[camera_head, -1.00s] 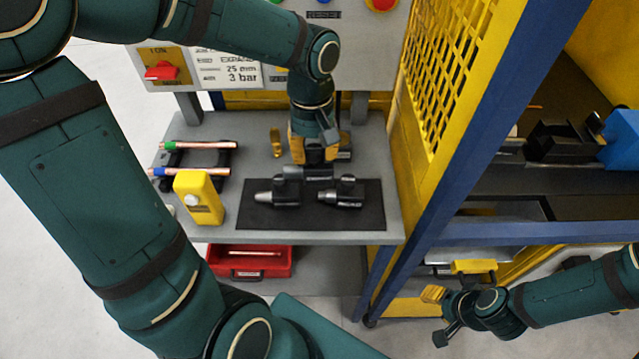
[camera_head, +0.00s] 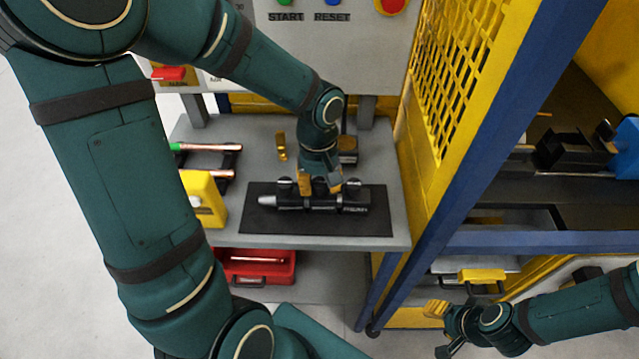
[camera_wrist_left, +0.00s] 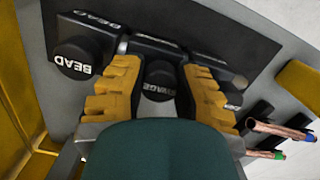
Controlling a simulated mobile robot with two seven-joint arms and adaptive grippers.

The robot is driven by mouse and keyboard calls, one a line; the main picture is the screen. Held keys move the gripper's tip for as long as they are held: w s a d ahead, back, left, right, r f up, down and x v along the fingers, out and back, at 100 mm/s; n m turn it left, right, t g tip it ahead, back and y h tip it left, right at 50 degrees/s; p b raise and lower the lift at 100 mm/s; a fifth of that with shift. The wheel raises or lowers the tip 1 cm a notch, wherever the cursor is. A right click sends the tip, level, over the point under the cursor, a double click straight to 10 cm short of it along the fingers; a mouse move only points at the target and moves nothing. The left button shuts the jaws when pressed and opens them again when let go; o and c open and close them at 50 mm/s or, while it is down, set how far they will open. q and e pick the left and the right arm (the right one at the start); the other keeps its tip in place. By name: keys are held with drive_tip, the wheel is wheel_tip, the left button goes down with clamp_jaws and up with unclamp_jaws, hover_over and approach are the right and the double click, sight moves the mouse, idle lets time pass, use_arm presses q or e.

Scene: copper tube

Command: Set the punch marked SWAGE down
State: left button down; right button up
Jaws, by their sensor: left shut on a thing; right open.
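My left gripper (camera_head: 320,188) is shut on the SWAGE punch (camera_head: 320,201), low over the black mat (camera_head: 290,229) in the head view. In the left wrist view the SWAGE label (camera_wrist_left: 158,88) faces the camera between the two yellow fingers. The BEAD punch (camera_wrist_left: 78,62) lies on the mat to one side, on the right in the head view (camera_head: 354,208). I cannot tell whether the SWAGE punch touches the mat. My right gripper (camera_head: 439,325) is open and empty.
A yellow box (camera_head: 203,205) stands left of the mat on the grey bench (camera_head: 232,237). Copper tubes (camera_head: 210,148) rest on a black holder behind it. A red bin (camera_head: 258,266) is below. A yellow mesh guard (camera_head: 455,80) rises on the right.

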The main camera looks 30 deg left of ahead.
use_arm(q)
drive_tip(key=shift+f, duration=0.2)
drive_tip(key=c, duration=0.8)
unclamp_jaws()
drive_tip(key=shift+r, duration=0.15)
drive_tip(key=shift+r, duration=0.25)
wheel_tip(320, 180, up, 12)
drive_tip(key=p, duration=0.2)
drive_tip(key=shift+w+a+f, duration=0.2)
drive_tip(key=shift+w+a, duration=0.2)
drive_tip(key=shift+w, duration=0.05)
